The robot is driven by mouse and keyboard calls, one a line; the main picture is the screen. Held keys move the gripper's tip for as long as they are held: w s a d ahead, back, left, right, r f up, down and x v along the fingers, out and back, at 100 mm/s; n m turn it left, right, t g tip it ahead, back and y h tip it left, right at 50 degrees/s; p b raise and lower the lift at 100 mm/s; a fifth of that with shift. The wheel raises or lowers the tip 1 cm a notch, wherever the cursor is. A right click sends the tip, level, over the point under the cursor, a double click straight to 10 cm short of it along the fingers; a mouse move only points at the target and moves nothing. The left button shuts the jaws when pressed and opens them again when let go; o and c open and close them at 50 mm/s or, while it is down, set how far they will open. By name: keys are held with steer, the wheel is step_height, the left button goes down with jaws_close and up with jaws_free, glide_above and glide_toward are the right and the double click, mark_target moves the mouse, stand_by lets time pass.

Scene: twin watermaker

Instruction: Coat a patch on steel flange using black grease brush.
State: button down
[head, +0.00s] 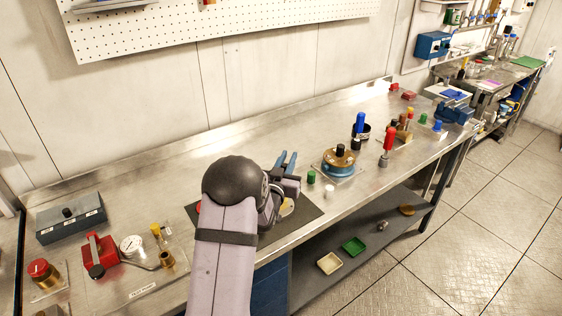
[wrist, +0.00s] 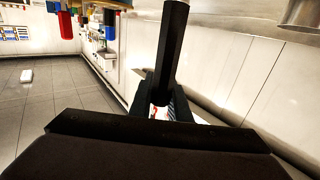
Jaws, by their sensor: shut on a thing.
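In the wrist view, my gripper (wrist: 162,98) is shut on a black rod-like handle, the black grease brush (wrist: 172,45). The handle runs up to the top edge of that picture; its bristles are not visible. In the head view, my gripper (head: 284,172) is above a dark mat (head: 312,212) on the steel bench, and the brush is not clear there. A small yellowish thing (head: 287,207) shows beside my arm over the mat. I cannot make out the steel flange for certain; my arm covers much of the mat.
Right of the mat stand a green cap (head: 311,177), a brass and blue round unit (head: 339,162), a blue-handled tool (head: 360,124) and a red-handled tool (head: 388,140). A grey box (head: 70,222) and red device (head: 97,253) stand left. Bare bench lies behind my arm.

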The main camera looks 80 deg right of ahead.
steer(key=shift+w+a+b, duration=0.15)
steer(key=shift+a+b, duration=0.3)
steer(key=shift+a, duration=0.25)
steer(key=shift+w+a, duration=1.85)
step_height(320, 180, up, 8)
steer(key=p, duration=0.3)
steer(key=shift+p, duration=0.4)
